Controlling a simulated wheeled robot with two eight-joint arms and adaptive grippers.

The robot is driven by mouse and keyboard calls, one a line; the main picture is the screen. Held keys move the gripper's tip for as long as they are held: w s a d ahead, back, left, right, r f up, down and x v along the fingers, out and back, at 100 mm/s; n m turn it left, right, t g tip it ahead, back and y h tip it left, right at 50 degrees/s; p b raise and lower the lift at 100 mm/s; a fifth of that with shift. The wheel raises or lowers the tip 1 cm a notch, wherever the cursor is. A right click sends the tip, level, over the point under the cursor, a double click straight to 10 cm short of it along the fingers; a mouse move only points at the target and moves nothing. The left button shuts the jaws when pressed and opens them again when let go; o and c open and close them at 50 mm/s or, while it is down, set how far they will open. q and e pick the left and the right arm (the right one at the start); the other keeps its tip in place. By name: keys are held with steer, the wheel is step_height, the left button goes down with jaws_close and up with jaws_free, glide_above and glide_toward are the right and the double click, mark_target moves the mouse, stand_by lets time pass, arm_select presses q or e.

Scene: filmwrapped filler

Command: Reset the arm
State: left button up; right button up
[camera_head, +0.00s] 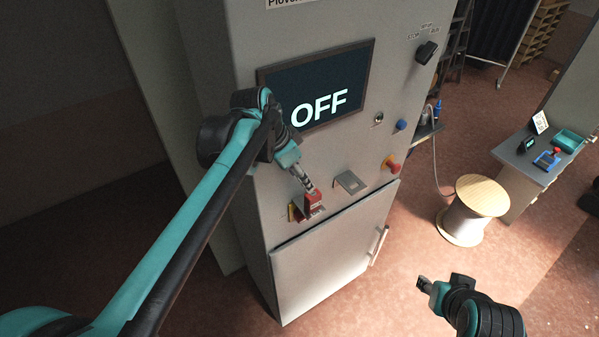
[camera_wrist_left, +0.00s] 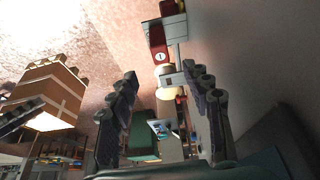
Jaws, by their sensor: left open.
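My left arm reaches in from the left to a grey cabinet (camera_head: 335,190). Its gripper (camera_head: 308,184) is just above a red switch handle (camera_head: 313,201) on a yellow plate on the cabinet front. In the left wrist view the two dark fingers (camera_wrist_left: 165,100) are spread, with nothing held between them. A red part marked with a white disc (camera_wrist_left: 158,45) shows beyond the fingers there. I cannot tell from the head view whether the fingers touch the handle. My right gripper (camera_head: 426,285) is low at the right, above the floor and away from the cabinet; its finger opening is unclear.
The cabinet screen (camera_head: 318,108) reads OFF. A grey flap (camera_head: 350,182), a red emergency button (camera_head: 391,165), a blue knob (camera_head: 401,125) and a black rotary switch (camera_head: 427,52) are on the front. A wooden spool (camera_head: 482,196) stands right of it. Floor is open in front.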

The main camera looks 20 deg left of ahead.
arm_select(q)
steer(key=s+f+n+t+y+b, duration=0.1)
steer(key=s+f+b, duration=0.3)
steer(key=f+b, duration=0.4)
steer(key=s+f+n+t+y+b, duration=0.1)
steer(key=s+f+n+b, duration=0.3)
steer(key=f+b, duration=0.5)
steer(key=s+f+n+t+b, duration=0.1)
steer(key=s+f+b, duration=0.4)
steer(key=f, duration=1.2)
steer(key=n+b, duration=0.1)
steer(key=b, duration=0.3)
steer(key=shift+s+f+n+t+y, duration=0.15)
steer(key=shift+s+n+t+y, duration=0.15)
steer(key=shift+y, duration=0.1)
arm_select(e)
step_height(320, 180, down, 26)
steer(key=shift+r, duration=0.1)
steer(key=shift+c, duration=0.3)
